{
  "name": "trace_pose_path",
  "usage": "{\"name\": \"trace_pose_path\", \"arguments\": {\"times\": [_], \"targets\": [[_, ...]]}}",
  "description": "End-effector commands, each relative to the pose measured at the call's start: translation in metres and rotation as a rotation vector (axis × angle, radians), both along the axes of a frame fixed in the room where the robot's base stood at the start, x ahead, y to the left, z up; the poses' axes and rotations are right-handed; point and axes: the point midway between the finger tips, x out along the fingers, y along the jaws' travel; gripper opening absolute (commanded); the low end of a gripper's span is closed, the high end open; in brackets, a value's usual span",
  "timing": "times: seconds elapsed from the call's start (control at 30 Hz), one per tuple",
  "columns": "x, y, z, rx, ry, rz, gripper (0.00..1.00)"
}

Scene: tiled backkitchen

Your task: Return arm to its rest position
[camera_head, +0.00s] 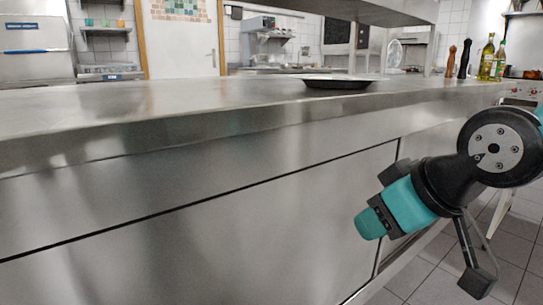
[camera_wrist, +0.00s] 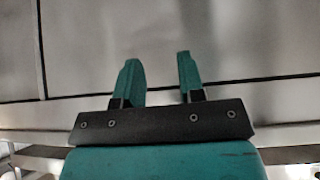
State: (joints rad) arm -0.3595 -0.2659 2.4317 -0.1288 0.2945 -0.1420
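My gripper (camera_wrist: 158,60) shows two teal fingers in the wrist view, set apart with nothing between them. Beyond the fingers is a plain grey metal panel front with dark seams. In the head view my arm is bent at the right, in front of the counter (camera_head: 220,105) and below its top edge. Its teal and black end with my gripper (camera_head: 370,222) points down and left toward the counter's front panels. I cannot tell from the head view how far the gripper is from the panels.
A dark shallow dish (camera_head: 338,84) lies on the counter top. Pepper mills (camera_head: 464,58) and oil bottles (camera_head: 487,60) stand at the far right. An overhead shelf (camera_head: 350,10) spans above. The tiled floor (camera_head: 425,285) is open at the lower right.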

Motion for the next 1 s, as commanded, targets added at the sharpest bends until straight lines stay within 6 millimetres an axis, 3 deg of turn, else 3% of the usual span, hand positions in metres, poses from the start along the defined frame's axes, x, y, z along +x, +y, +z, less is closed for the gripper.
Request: {"name": "trace_pose_path", "arguments": {"times": [0.1,0.23,0.3,0.57,1.0], "targets": [[-0.064,0.004,-0.023,0.006,0.294,0.061,0.36],[-0.132,-0.001,-0.035,-0.018,0.575,0.134,0.36],[-0.13,-0.001,-0.003,-0.018,0.566,0.134,0.36],[-0.129,0.0,0.08,-0.018,0.562,0.136,0.36],[-0.128,0.0,0.252,-0.018,0.56,0.138,0.36]]}}
